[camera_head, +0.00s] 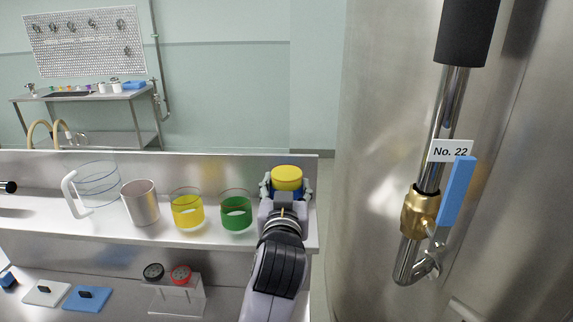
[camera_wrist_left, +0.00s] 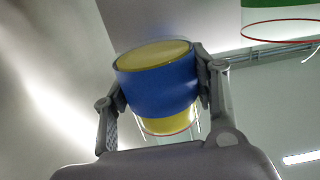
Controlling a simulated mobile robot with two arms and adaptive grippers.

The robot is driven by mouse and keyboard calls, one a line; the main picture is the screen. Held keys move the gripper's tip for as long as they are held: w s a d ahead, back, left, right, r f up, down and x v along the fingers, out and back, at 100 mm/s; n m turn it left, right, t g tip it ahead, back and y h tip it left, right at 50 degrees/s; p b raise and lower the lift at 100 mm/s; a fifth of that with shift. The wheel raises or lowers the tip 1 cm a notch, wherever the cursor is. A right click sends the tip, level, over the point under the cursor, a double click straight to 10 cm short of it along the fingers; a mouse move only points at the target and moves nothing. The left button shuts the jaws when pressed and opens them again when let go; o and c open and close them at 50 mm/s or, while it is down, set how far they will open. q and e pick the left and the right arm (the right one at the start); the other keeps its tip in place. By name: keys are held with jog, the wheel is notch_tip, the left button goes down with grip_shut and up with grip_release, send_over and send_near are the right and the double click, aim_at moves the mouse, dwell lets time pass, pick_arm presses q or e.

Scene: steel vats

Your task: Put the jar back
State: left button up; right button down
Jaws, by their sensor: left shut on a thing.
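A jar (camera_head: 287,178) with a yellow top and a blue band is held at the right end of the steel shelf (camera_head: 150,237). My left gripper (camera_head: 286,192) is shut on it. In the left wrist view the jar (camera_wrist_left: 158,92) sits between the two fingers (camera_wrist_left: 160,95), its blue band gripped from both sides. It looks upright in the head view. I cannot tell whether its base touches the shelf. My right gripper is not in view.
A large steel vat with a blue-handled valve (camera_head: 457,190) is at right. A small stand (camera_head: 178,298) is below.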

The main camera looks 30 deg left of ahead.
pick_arm(q)
notch_tip(320, 180, down, 2)
jog(key=shift+f, duration=0.1)
notch_tip(320, 180, down, 3)
jog(key=shift+r, duration=0.1)
jog(key=shift+f, duration=0.4)
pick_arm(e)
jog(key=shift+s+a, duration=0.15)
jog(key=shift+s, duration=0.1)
pick_arm(q)
jog(key=shift+f, duration=0.15)
jog(key=o, duration=1.5)
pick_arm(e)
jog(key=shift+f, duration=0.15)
